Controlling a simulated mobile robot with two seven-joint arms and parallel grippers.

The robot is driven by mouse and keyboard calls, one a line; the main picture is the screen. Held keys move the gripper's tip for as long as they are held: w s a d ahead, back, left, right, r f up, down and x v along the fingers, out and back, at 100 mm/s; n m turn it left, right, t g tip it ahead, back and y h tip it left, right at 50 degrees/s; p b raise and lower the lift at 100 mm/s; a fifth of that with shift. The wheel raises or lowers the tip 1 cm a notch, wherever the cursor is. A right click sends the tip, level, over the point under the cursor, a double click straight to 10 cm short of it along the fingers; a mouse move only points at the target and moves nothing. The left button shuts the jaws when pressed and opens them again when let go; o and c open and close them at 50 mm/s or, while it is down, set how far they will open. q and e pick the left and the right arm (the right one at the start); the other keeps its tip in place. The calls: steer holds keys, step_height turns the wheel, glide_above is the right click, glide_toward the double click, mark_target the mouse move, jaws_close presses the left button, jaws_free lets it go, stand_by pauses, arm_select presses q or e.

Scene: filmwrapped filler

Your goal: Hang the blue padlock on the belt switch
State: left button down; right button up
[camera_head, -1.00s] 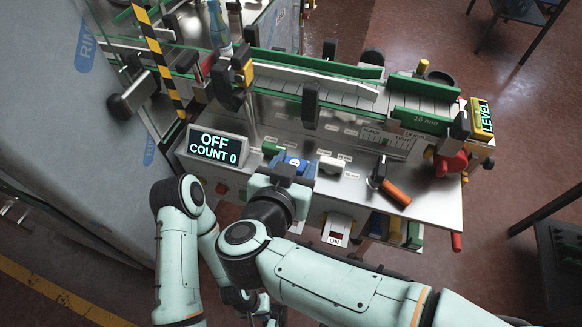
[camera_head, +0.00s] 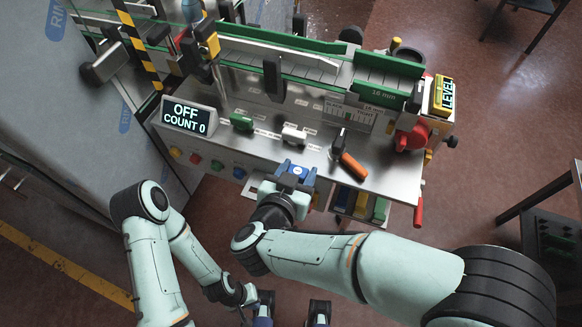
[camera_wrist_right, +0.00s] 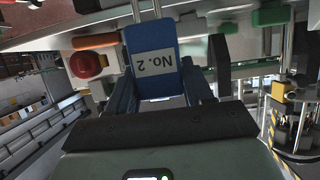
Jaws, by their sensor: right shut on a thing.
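My right gripper (camera_head: 296,172) is shut on the blue padlock (camera_head: 298,171), in front of the machine's front panel. In the right wrist view the padlock (camera_wrist_right: 152,60) shows a "No. 2" label between the fingers, and its metal shackle runs to the top edge. The belt switch cannot be made out now; my right gripper and arm cover the panel where the "ON" switch stood. Whether the shackle touches anything cannot be told. My left gripper (camera_head: 291,308) is low at the bottom edge, its dark fingers apart and empty, away from the machine.
A display (camera_head: 190,117) reads "OFF COUNT 0". An orange-handled lever (camera_head: 350,163), a red knob (camera_head: 413,137) and a red-tipped rod (camera_head: 418,212) stick out at the right. Coloured blocks (camera_head: 362,203) hang under the panel edge. Open floor lies in front.

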steer(key=shift+a, duration=0.1)
stand_by(0.3)
steer(key=shift+p, duration=0.4)
steer(key=shift+f+b, duration=2.05)
steer(key=shift+f, duration=1.75)
steer(key=shift+f+b, duration=0.55)
steer(key=shift+f, duration=0.45)
steer(key=shift+f, duration=0.35)
steer(key=o, duration=1.3)
steer(key=shift+o, duration=0.2)
